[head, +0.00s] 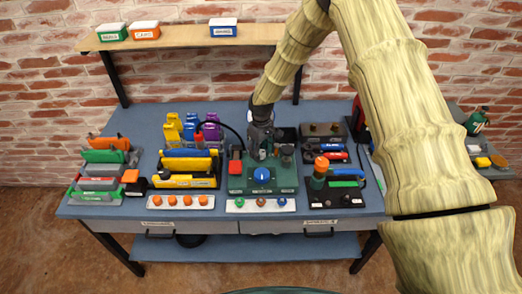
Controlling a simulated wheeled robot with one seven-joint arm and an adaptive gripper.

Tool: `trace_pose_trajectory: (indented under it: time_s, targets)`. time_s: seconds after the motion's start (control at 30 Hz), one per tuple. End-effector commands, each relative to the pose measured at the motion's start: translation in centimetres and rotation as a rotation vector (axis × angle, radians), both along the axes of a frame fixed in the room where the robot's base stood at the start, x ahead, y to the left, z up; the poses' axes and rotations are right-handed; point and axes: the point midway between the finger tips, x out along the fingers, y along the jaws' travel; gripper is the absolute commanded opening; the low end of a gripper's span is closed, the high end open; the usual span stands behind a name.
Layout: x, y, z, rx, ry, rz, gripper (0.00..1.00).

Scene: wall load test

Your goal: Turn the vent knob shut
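A green unit (283,185) stands at the middle of the blue-grey bench, with a round blue part (262,175) on its front and a red block (235,163) at its left. A dark round-topped part (287,152) stands at its back right. I cannot tell for sure which part is the vent knob. My gripper (262,155) points down over the back of the green unit, just behind the blue part. Its fingers are small and dark, so I cannot tell whether they are open or touching anything. What lies between or behind them is hidden.
A yellow and black tool (186,172) stands close left, and a black base with an orange-topped green cylinder (320,172) close right. A white strip with small knobs (242,206) lies in front. A shelf with small boxes (180,37) hangs behind. My arm covers the bench's right part.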

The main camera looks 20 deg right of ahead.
Motion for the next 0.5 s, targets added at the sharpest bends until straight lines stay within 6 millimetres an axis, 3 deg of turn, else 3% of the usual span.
trace_pose_trajectory:
  time_s: [0.03, 0.23, 0.5]
  targets:
    - [0.0, 0.0, 0.01, 0.0, 0.0, 0.0, 0.42]
    - [0.0, -0.01, 0.02, 0.0, 0.0, 0.0, 0.06]
    - [0.01, -0.02, -0.02, -0.001, 0.0, -0.016, 0.06]
